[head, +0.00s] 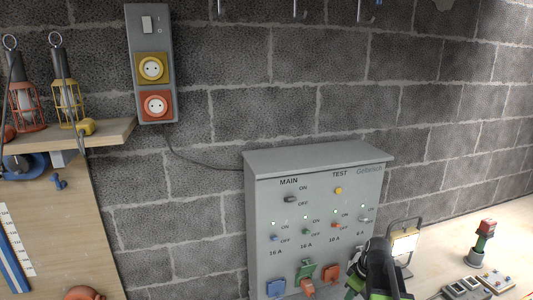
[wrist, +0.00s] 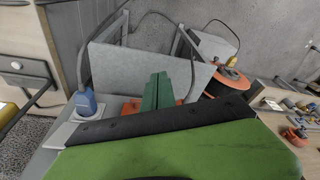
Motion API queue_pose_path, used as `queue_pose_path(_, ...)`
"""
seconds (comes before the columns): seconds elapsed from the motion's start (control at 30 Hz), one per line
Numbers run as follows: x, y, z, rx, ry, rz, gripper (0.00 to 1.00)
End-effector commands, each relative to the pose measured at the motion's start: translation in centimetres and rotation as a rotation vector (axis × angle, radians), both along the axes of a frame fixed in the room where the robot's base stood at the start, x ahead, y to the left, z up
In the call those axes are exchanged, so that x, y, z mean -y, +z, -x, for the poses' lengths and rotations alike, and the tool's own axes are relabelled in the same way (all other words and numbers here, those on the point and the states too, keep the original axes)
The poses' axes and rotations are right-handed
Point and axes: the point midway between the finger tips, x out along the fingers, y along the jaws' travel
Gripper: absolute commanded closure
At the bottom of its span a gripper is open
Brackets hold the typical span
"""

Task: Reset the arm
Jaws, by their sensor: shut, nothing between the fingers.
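My gripper (wrist: 158,92) shows in the wrist view as two green fingers side by side, closed together with nothing between them. Its green body with a black edge fills the bottom of that view. In the head view my black and green arm (head: 378,268) stands at the bottom, right of centre, in front of the lower right corner of the grey switch cabinet (head: 318,170). The fingertips cannot be made out clearly there. A blue plug (wrist: 86,103) with a cable is left of the fingers in the wrist view.
A work lamp (head: 403,243) stands close to the right of my arm. A bench with a red and green device (head: 484,240) is farther right. A shelf (head: 95,137) with caged lamps is at left. An orange reel (wrist: 228,82) lies beyond the fingers. A socket panel (head: 150,65) hangs above.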

Motion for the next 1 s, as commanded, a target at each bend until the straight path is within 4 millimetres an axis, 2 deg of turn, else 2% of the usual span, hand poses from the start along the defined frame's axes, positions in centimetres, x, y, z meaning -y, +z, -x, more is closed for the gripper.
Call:
queue_pose_path(0.03,-3.9,-0.1,0.5,-0.019,0.018,0.007,1.00)
queue_pose_path(0.1,-8.0,-0.2,1.3,-0.049,0.008,0.017,1.00)
queue_pose_path(0.2,-13.0,-0.4,3.1,-0.093,-0.044,0.038,1.00)
queue_pose_path(0.3,-16.1,-0.5,5.6,-0.142,-0.180,0.066,1.00)
queue_pose_path(0.43,-15.2,-0.6,7.5,-0.184,-0.424,0.091,1.00)
queue_pose_path(0.6,-14.6,-0.6,8.1,-0.213,-0.648,0.098,1.00)
queue_pose_path(0.73,-14.3,-0.6,8.1,-0.218,-0.707,0.091,1.00)
queue_pose_path(1.0,-14.3,-0.6,8.1,-0.218,-0.706,0.090,1.00)
